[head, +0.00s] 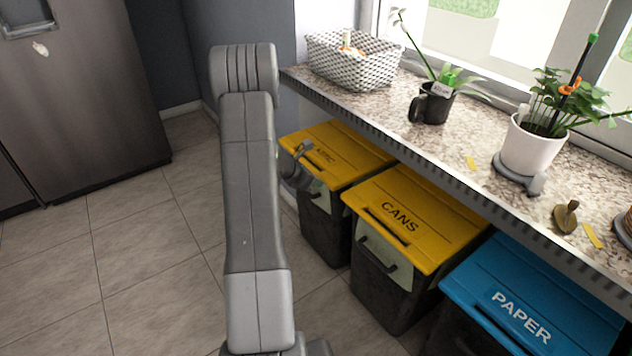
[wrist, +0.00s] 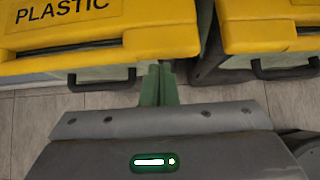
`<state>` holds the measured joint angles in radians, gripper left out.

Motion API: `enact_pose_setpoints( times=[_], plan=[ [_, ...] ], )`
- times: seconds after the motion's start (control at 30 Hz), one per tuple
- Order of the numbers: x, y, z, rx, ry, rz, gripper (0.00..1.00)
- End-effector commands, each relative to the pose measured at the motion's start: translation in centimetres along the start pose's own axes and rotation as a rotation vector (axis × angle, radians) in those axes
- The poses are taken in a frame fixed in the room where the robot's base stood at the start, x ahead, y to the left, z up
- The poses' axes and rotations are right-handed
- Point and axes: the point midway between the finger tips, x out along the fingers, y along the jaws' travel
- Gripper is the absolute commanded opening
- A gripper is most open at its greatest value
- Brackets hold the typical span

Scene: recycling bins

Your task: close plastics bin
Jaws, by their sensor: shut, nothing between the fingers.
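The plastics bin is the leftmost bin, black with a yellow lid (head: 350,150); its label is partly hidden by my gripper and arm in the head view. The lid lies flat across the bin top and looks shut. In the wrist view, the yellow lid (wrist: 100,42) reads PLASTIC, and a dark handle (wrist: 101,84) shows below its front edge. My gripper (head: 305,147) is at the front left of this lid. In the wrist view, its green fingers (wrist: 160,70) are together and empty, by the lid's front right corner. I cannot tell whether they touch it.
A yellow-lidded CANS bin (head: 420,215) and a blue-lidded PAPER bin (head: 540,300) stand to the right, both lids down. The speckled counter (head: 465,125) overhangs the bins' back side. A fridge (head: 85,100) stands at the left. The tiled floor (head: 150,260) before the bins is clear.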

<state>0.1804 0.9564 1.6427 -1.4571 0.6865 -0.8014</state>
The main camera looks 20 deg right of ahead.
Motion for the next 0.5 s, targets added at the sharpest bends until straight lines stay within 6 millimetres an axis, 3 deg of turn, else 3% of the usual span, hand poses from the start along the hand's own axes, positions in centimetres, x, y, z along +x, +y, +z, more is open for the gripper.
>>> enact_pose_setpoints(
  times=[0.17,0.3,0.5],
  plan=[
    [-2.3,0.7,-1.1,0.000,0.000,0.000,0.00],
    [-6.0,0.7,-0.8,0.001,-0.002,0.001,0.00],
    [-9.9,0.7,-0.9,0.002,-0.002,0.001,0.00]
  ],
)
